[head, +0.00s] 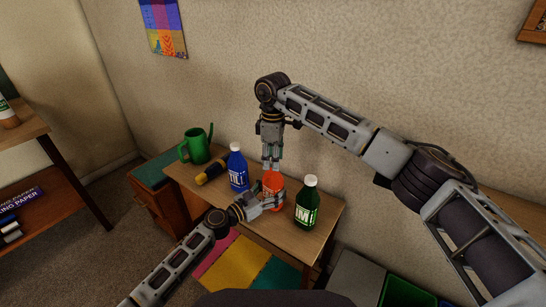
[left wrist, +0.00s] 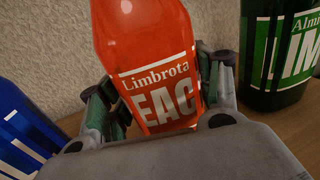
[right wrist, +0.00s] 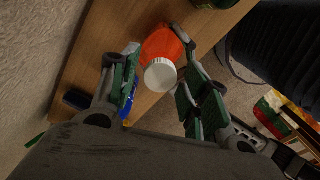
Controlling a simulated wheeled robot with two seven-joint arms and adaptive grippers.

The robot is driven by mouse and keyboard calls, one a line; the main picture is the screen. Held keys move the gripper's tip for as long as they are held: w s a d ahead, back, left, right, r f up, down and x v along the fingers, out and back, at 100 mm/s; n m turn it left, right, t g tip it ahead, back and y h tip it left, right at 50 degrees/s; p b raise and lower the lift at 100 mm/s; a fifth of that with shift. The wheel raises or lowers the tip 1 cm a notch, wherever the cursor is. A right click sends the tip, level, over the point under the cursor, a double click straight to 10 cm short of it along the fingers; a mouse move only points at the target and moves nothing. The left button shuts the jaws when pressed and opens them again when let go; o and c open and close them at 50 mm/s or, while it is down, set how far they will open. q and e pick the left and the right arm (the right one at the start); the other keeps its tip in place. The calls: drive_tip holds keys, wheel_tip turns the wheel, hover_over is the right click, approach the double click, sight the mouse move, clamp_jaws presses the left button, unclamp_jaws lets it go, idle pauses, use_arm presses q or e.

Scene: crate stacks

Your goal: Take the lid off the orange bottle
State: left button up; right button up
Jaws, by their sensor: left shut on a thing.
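The orange bottle (head: 273,185) stands on the small wooden table between a blue and a green bottle. Its body and label fill the left wrist view (left wrist: 150,60). Its white lid (right wrist: 160,76) shows from above in the right wrist view; in the head view the right gripper hides it. My left gripper (head: 274,203) is shut on the bottle's body, a finger on each side. My right gripper (head: 271,166) points down over the bottle's top. Its fingers (right wrist: 160,88) are apart on either side of the lid, with gaps visible.
The blue bottle (head: 238,172) is close on the left and the green bottle (head: 307,205) close on the right. The wall is behind.

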drive_tip(key=c, duration=0.9)
drive_tip(key=n, duration=0.5)
drive_tip(key=shift+w+n, duration=0.1)
drive_tip(key=shift+n, duration=0.3)
drive_tip(key=n, duration=0.6)
drive_tip(key=shift+r, duration=0.1)
drive_tip(key=n, duration=1.4)
drive_tip(key=shift+n, duration=0.4)
drive_tip(key=n, duration=2)
drive_tip(key=shift+r+n, duration=0.1)
drive_tip(key=shift+n, duration=0.3)
drive_tip(key=n, duration=0.6)
drive_tip(key=shift+r, duration=0.85)
